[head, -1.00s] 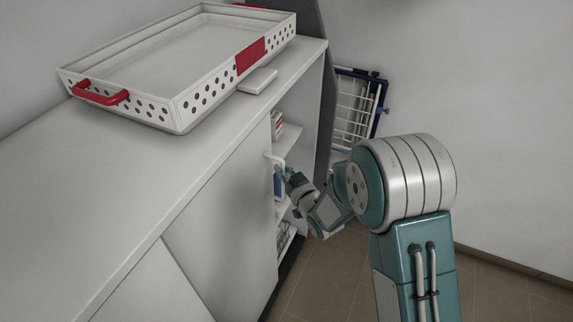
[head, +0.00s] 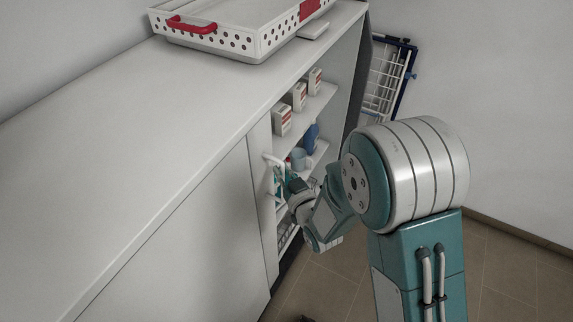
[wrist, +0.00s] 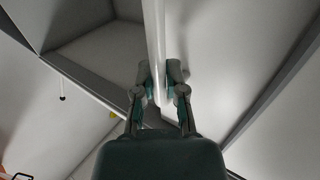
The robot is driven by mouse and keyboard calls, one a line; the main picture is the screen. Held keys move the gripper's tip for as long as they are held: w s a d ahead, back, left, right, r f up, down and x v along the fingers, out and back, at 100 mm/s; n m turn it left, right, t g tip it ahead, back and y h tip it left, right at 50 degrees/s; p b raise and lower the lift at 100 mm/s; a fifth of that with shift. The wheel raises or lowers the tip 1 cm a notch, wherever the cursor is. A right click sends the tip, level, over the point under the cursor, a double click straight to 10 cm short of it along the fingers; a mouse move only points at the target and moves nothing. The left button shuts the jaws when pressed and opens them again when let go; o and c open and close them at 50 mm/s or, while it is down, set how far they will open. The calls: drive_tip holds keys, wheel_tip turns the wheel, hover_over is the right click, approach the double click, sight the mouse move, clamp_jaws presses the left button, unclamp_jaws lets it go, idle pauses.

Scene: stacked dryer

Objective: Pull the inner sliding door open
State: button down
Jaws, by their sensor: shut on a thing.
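The inner sliding door (head: 261,165) of the white cabinet stands partly open, with shelves showing to its right. Its white bar handle (head: 272,158) is at the door's right edge. In the wrist view the handle (wrist: 153,40) runs down between my fingers. My gripper (head: 281,184) is shut on the handle; in the wrist view my gripper (wrist: 160,84) has one finger on each side of the bar. The lower part of the handle is partly hidden by my gripper in the head view.
Small boxes (head: 283,119) stand on the upper shelf, with a cup (head: 298,158) and a blue item (head: 311,137) below. A white tray with red handles (head: 225,42) sits on the cabinet top. A blue-framed rack (head: 385,80) is by the wall. Tiled floor (head: 345,290) is open at right.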

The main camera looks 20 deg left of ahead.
drive_tip(key=shift+s+a, duration=0.1)
drive_tip(key=shift+s, duration=0.35)
drive_tip(key=c, duration=0.7)
unclamp_jaws()
drive_tip(key=v, duration=0.7)
drive_tip(key=shift+s+f, duration=0.1)
